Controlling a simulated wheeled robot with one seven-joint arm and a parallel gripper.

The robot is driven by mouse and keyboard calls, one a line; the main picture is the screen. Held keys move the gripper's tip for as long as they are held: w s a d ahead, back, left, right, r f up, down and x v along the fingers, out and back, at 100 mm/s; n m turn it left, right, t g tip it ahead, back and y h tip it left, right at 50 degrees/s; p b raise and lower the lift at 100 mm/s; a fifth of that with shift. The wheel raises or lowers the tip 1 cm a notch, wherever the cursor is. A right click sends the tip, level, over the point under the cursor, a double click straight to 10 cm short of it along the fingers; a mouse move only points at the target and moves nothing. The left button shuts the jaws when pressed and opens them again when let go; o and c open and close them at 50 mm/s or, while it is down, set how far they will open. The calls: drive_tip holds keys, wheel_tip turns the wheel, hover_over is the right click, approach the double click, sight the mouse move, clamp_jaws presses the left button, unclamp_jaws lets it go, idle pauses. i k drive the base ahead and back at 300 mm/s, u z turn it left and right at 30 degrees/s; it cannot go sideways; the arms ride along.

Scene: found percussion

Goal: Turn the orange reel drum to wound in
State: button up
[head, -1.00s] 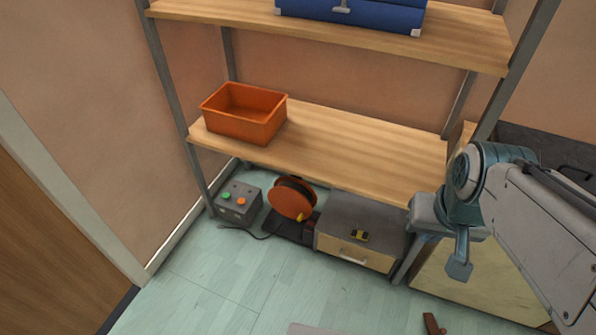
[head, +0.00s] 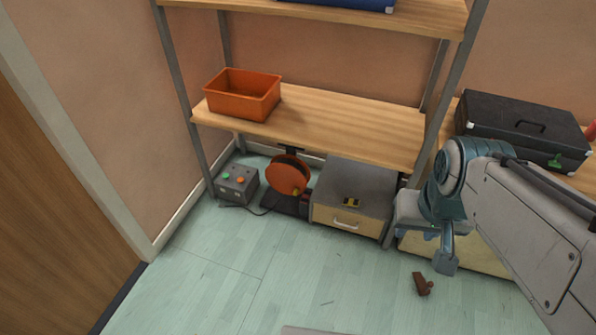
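The orange reel drum (head: 287,174) stands upright on a dark base (head: 284,204) on the floor, under the lower shelf. My gripper (head: 445,262) hangs at the end of my arm on the right, well apart from the drum and over the floor. Its fingers are seen small and edge-on, so I cannot tell whether they are open or shut.
A grey control box (head: 238,184) with green and orange buttons is left of the drum. An orange bin (head: 243,95) sits on the shelf (head: 330,125). A brown object (head: 422,284) lies on the floor. Front floor is clear.

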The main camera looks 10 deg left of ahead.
sight(288, 174)
drive_tip(key=u, duration=0.35)
drive_tip(key=i, duration=1.25)
drive_tip(key=z, duration=0.05)
